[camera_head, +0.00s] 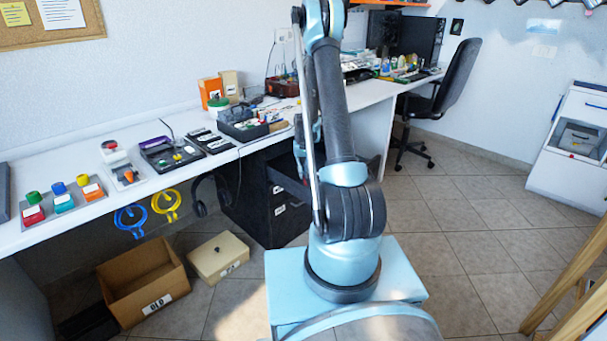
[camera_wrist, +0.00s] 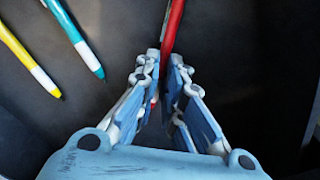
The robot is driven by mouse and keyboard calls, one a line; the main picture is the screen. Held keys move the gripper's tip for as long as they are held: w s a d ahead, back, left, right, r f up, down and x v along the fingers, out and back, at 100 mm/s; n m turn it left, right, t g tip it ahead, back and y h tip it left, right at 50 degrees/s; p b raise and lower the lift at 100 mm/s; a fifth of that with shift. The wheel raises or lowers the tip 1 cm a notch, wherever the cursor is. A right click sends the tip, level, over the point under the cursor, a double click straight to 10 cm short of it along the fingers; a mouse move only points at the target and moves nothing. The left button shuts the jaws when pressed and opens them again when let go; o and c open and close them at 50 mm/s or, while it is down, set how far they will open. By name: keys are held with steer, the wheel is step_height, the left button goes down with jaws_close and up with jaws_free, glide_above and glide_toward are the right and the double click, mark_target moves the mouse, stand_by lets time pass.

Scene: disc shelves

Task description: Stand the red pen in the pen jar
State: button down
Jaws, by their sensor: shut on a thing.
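The red pen (camera_wrist: 173,28) is in the wrist view, running from the top edge down between my fingers. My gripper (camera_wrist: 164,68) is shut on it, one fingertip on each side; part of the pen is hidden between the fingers. A yellow pen (camera_wrist: 28,60) and a teal pen (camera_wrist: 76,38) lie on a dark surface to the left, apart from my gripper. In the head view my arm hides most of the gripper, which is by the open dark drawer (camera_head: 287,181) under the desk. I cannot make out the pen jar in either view.
The long white desk (camera_head: 120,190) carries a dark tray (camera_head: 245,128), a green-lidded tub (camera_head: 218,104) and several small devices. A cardboard box (camera_head: 140,283) and a beige box (camera_head: 218,258) stand on the floor.

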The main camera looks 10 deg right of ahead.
steer(key=c, duration=1.7)
jaws_free()
steer(key=shift+r, duration=0.1)
step_height(320, 180, up, 11)
steer(key=s+r, duration=1)
steer(key=r, duration=0.1)
steer(key=s+r+t, duration=0.1)
steer(key=s+r, duration=0.5)
steer(key=s, duration=0.5)
steer(key=shift+t, duration=0.6)
steer(key=s+f, duration=0.1)
steer(key=s, duration=0.7)
steer(key=s+f, duration=0.2)
steer(key=s, duration=0.6)
steer(key=s+f, duration=0.2)
steer(key=s, duration=0.6)
steer(key=shift+d+f, duration=0.1)
steer(key=shift+f, duration=0.15)
